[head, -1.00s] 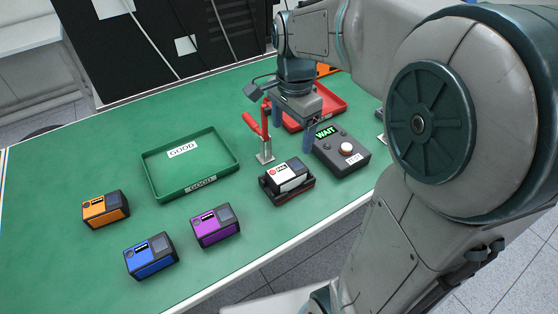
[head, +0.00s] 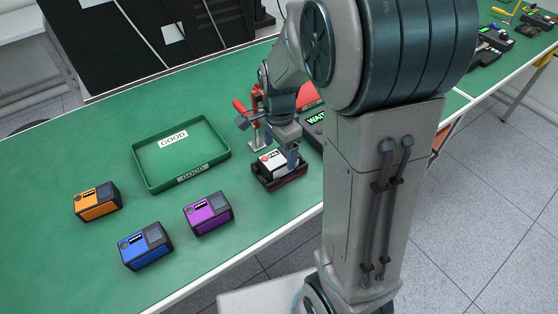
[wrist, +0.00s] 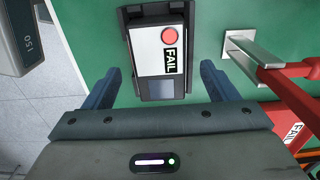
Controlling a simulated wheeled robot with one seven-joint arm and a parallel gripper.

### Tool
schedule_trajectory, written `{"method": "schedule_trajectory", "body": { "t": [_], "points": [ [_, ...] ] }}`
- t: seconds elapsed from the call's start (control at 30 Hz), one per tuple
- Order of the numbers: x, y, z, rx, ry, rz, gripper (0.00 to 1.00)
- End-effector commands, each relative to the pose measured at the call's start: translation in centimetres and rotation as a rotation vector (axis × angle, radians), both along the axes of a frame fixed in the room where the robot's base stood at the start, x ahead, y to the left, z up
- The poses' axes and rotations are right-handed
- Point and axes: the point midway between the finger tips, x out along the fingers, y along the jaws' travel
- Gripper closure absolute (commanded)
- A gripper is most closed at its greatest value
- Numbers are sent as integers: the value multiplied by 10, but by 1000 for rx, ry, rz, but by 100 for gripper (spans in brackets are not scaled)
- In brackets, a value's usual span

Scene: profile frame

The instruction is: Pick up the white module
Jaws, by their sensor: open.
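The white module (head: 272,161) sits in a dark red-and-black holder (head: 287,181) near the table's front edge. In the wrist view the white module (wrist: 158,49) shows a red round spot, a FAIL label and a dark screen. My gripper (head: 279,152) is over the module in the head view, partly covering it. In the wrist view my gripper (wrist: 160,75) is open, with one blue finger on each side of the module's lower end. The fingers appear apart from the module; their exact height above it is hard to tell.
A red-handled clamp (head: 255,125) stands just behind the holder, close to my gripper. A grey box with a WAIT display (head: 315,122) is to the right. A green GOOD tray (head: 148,180) is empty at left. Orange (head: 97,202), blue (head: 145,247) and purple (head: 208,213) modules lie on the table.

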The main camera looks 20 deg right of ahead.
Motion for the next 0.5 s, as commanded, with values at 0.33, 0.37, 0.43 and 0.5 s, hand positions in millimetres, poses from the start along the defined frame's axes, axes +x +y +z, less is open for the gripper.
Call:
{"method": "schedule_trajectory", "body": {
  "t": [0.33, 0.37, 0.43, 0.5],
  "points": [
    [0, 0, -21, 0, -1, -2, 20],
    [0, 0, -21, 0, -1, -2, 20],
    [0, 0, -21, 0, -1, -2, 26],
    [0, 0, -21, 0, -1, -2, 45]
  ]
}}
